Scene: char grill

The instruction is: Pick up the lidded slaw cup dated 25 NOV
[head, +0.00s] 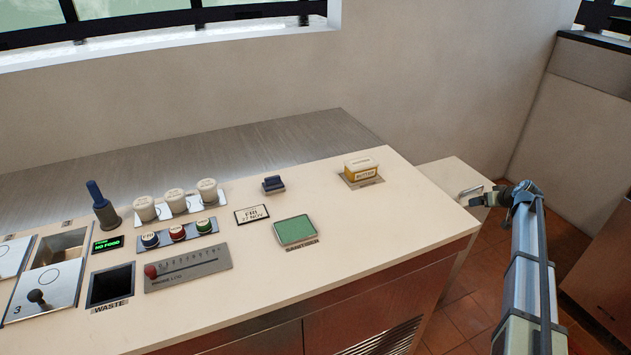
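Three white lidded cups stand in a row on a strip on the counter: a left cup (145,209), a middle cup (175,201) and a right cup (207,191). Their lids carry small dark print that is too small to read, so I cannot tell which one is dated 25 NOV. My gripper (477,196) is at the right, beyond the counter's right end and far from the cups. It is small and seen side-on; its fingers are not clear.
A date sign (252,214) reads FRI 27 NOV. Blue, red and green-topped pots (177,233) stand in front of the cups. A blue-handled tool (102,207) stands upright to their left. A butter box (361,168), green sanitiser pad (295,230) and waste opening (110,286) are also on the counter.

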